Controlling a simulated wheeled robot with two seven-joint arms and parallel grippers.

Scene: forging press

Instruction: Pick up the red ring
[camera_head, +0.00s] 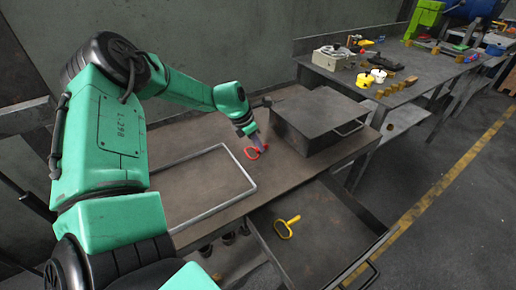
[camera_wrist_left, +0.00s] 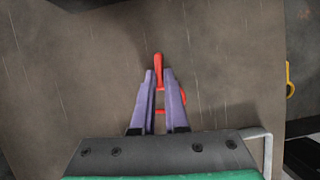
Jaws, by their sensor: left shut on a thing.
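The red ring (camera_head: 252,154) has a short straight handle and is on or just above the brown bench top. In the left wrist view the red ring (camera_wrist_left: 158,72) shows its handle beyond the fingertips and part of its loop between and beside the fingers. My left gripper (camera_head: 259,146), with purple fingers, points down at it from above. In the left wrist view my left gripper (camera_wrist_left: 160,82) is shut on the red ring. I cannot tell whether the ring still touches the bench. My right gripper is not in view.
A grey metal box (camera_head: 320,112) with a handle stands just right of the ring. A metal frame (camera_head: 250,187) lies at left on the bench. A yellow ring-shaped tool (camera_head: 287,227) lies in the open drawer (camera_head: 315,245) below. A side table (camera_head: 425,65) holds several items.

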